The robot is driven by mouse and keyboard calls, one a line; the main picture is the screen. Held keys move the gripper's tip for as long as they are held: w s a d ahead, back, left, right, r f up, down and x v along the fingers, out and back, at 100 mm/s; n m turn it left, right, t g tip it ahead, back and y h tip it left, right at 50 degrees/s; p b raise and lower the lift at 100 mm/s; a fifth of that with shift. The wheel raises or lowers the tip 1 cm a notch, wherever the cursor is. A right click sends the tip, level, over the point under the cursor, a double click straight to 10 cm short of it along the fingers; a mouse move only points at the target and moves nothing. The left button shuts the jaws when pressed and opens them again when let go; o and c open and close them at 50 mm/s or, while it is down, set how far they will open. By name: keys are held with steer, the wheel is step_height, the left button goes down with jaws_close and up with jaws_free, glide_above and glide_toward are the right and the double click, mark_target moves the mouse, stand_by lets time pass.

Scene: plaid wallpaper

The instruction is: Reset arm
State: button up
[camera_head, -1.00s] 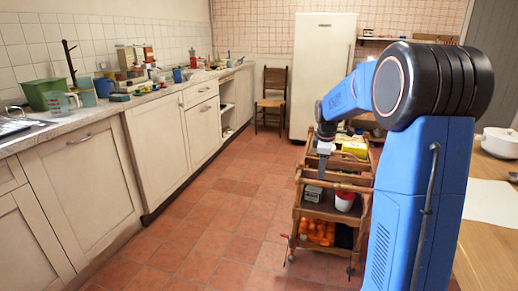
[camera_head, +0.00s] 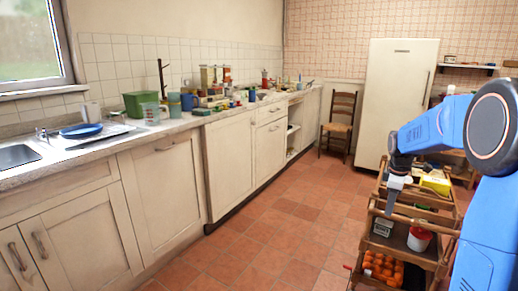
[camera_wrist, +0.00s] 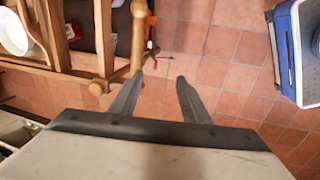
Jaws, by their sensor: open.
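My blue arm reaches in from the right side of the head view, bent over at a dark joint. My gripper (camera_head: 393,200) hangs downward in front of the left side of a wooden trolley (camera_head: 372,236). In the wrist view my gripper (camera_wrist: 154,84) shows two dark fingers spread apart, with only red floor tiles between them. It is open and empty. The trolley's wooden rail and posts (camera_wrist: 104,38) are just left of the fingers in the wrist view.
The trolley carries a yellow item (camera_head: 437,182), a white pot with red (camera_head: 419,239) and orange things (camera_head: 384,268). A cluttered counter (camera_head: 187,122) runs along the left. A chair (camera_head: 338,124) and fridge (camera_head: 397,98) stand at the back. The tiled floor (camera_head: 270,245) between is clear.

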steer(key=s+a+r+m, duration=0.2)
steer(key=s+a, duration=0.3)
steer(key=s, duration=0.4)
steer(key=s+a+r+m+t, duration=0.1)
steer(key=s+a+r+m, duration=0.1)
steer(key=s+a, duration=0.4)
steer(key=s+a+r+m+t, duration=0.1)
steer(key=s+a+r+m, duration=0.2)
steer(key=s, duration=1.1)
steer(key=a+m, duration=0.1)
steer(key=a, duration=0.2)
steer(key=shift+s+a+y, duration=0.25)
steer(key=shift+y, duration=0.15)
steer(key=s+a+f+m, duration=0.1)
steer(key=s, duration=0.2)
steer(key=s+a+f+m, duration=0.1)
steer(key=s, duration=0.3)
steer(key=s+a+f+m+t, duration=0.1)
steer(key=s+f, duration=0.1)
steer(key=s, duration=0.1)
steer(key=shift+s+f, duration=0.1)
steer(key=shift+s, duration=0.3)
steer(key=shift+c, duration=0.3)
